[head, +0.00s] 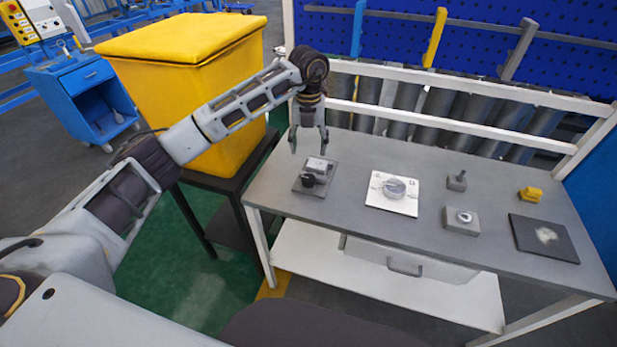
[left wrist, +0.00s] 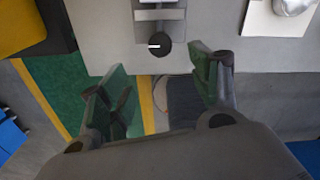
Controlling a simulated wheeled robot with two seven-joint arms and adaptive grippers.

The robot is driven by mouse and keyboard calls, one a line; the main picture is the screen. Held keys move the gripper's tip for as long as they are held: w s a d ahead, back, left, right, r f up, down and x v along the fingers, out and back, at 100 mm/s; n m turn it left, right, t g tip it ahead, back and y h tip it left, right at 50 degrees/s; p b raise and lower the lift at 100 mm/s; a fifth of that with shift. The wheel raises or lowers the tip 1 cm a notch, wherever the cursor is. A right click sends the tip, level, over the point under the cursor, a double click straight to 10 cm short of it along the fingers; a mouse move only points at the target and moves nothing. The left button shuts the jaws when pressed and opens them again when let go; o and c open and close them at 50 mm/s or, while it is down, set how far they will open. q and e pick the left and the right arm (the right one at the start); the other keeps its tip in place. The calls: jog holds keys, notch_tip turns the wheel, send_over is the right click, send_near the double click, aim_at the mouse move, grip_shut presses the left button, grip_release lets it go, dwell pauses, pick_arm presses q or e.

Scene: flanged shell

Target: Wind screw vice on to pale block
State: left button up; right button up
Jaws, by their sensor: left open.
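The screw vice (head: 300,185) is a dark grey plate with a black round knob (head: 308,181) on its front side, at the left end of the grey table. A pale block (head: 317,164) sits on it, behind the knob; I cannot tell whether the jaw touches the block. In the left wrist view the knob (left wrist: 159,46) hangs at the near end of the vice, near the table edge. My left gripper (head: 308,148) points down above the back of the vice, open and empty. Its two green-padded fingers (left wrist: 160,65) stand apart in the left wrist view. My right gripper is out of view.
A white plate with a round metal part (head: 395,187) lies right of the vice. Further right are small grey blocks (head: 461,220), a yellow piece (head: 530,194) and a black mat (head: 543,238). A yellow bin (head: 190,80) stands left. White rails (head: 450,115) run behind the table.

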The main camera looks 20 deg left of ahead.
aim_at(309, 178)
pick_arm(q)
notch_tip(309, 178, down, 12)
jog(key=shift+f+p, duration=0.1)
jog(key=shift+p, duration=0.8)
jog(key=shift+f, duration=0.75)
jog(key=shift+c, duration=0.4)
jog(key=c, duration=1)
